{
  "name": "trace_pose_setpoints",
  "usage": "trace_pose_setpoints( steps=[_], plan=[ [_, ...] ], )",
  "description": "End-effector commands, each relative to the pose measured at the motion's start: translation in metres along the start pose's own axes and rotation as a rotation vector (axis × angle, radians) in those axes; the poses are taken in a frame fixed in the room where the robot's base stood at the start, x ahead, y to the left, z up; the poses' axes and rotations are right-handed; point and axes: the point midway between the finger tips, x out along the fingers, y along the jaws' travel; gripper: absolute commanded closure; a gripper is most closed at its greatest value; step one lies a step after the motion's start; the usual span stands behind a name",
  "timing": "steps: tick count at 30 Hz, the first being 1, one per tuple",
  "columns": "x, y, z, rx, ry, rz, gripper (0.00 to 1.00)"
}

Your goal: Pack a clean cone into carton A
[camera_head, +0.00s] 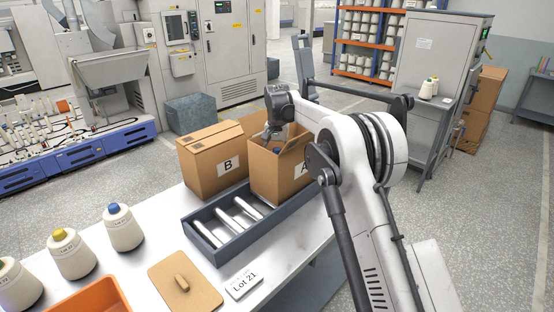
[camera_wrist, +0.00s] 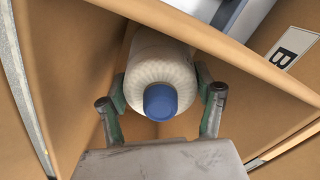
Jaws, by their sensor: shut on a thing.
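Carton A (camera_head: 278,180) stands open on the roller rack. My gripper (camera_head: 270,136) reaches down into its opening. In the wrist view, my gripper (camera_wrist: 161,95) is shut on a cream yarn cone (camera_wrist: 160,55) with a blue tip (camera_wrist: 160,102), one finger on each side. Brown carton walls surround the cone in that view. In the head view, only a bit of blue shows inside carton A; the carton wall and my arm hide the rest. I cannot tell whether the cone touches the carton floor.
Carton B (camera_head: 212,166) stands closed just left of carton A. The roller rack (camera_head: 206,233) has bare rollers in front. Cones with blue (camera_head: 122,230), yellow (camera_head: 73,257) and green (camera_head: 18,287) tips stand at left, near an orange bin (camera_head: 92,300), a brown board (camera_head: 185,288) and a Lot 21 card (camera_head: 244,285).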

Motion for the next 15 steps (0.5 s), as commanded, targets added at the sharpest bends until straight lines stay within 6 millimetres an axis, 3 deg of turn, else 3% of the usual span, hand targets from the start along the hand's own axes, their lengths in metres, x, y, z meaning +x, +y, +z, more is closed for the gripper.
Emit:
trace_pose_setpoints(
  steps=[1,2,3,7,15],
  plan=[
    [-0.0005,0.0000,0.0000,0.000,0.000,0.000,0.90],
    [-0.0005,0.0000,0.0000,0.000,0.000,0.000,0.33],
    [-0.0005,0.0000,0.0000,0.000,0.000,0.000,0.28],
    [-0.0004,0.0000,0.0000,0.000,0.000,0.000,0.12],
    [-0.0008,0.0000,0.0000,0.000,0.000,0.000,0.12]
  ],
)
